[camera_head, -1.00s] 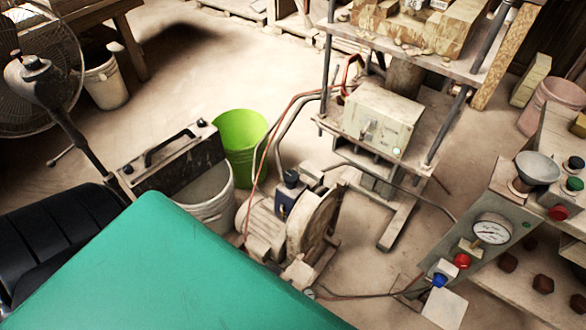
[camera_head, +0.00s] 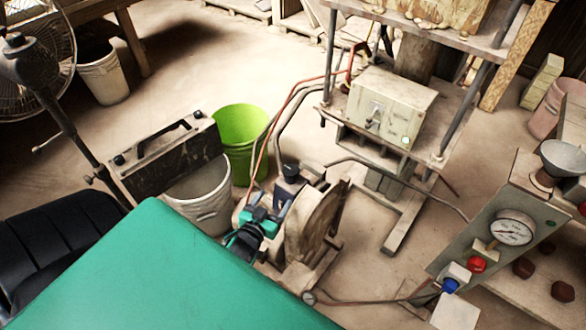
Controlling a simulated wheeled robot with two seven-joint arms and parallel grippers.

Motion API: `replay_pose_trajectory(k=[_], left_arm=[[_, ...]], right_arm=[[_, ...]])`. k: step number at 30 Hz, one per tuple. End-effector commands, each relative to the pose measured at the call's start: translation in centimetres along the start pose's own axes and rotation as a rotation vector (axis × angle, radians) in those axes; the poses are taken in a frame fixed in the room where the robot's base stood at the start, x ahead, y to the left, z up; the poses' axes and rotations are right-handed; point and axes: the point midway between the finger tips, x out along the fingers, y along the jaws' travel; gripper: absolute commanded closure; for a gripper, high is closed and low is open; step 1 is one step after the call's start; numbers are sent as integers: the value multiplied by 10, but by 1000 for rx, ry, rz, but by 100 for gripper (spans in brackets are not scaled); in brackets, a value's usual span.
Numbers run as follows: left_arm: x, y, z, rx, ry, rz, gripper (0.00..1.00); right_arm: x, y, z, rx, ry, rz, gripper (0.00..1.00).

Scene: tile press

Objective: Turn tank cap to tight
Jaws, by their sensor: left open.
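My right gripper is not in view.
A grey-white bucket (camera_head: 203,197) and a lime green bucket (camera_head: 241,132) stand left of the pump. A press frame with a control box (camera_head: 389,112) stands behind. A gauge panel (camera_head: 485,237) is at right. Hoses (camera_head: 405,178) run around the pump.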

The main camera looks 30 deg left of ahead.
Motion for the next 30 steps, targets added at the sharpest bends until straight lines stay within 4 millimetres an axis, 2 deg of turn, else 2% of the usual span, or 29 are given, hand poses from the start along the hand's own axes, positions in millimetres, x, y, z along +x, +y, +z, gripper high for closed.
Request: replay_pose_trajectory(k=[5, 11, 14, 24, 30], left_arm=[[2, -4, -8, -9, 119, 42, 30], [10, -4, -11, -11, 153, 61, 30], [22, -3, -14, -11, 154, 60, 30], [86, 1, -23, -10, 154, 60, 30], [118, 3, -28, -11, 152, 60, 30]], right_arm=[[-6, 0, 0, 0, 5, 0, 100], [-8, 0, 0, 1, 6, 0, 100], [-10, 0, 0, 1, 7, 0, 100], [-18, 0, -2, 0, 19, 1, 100], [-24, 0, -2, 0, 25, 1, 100]])
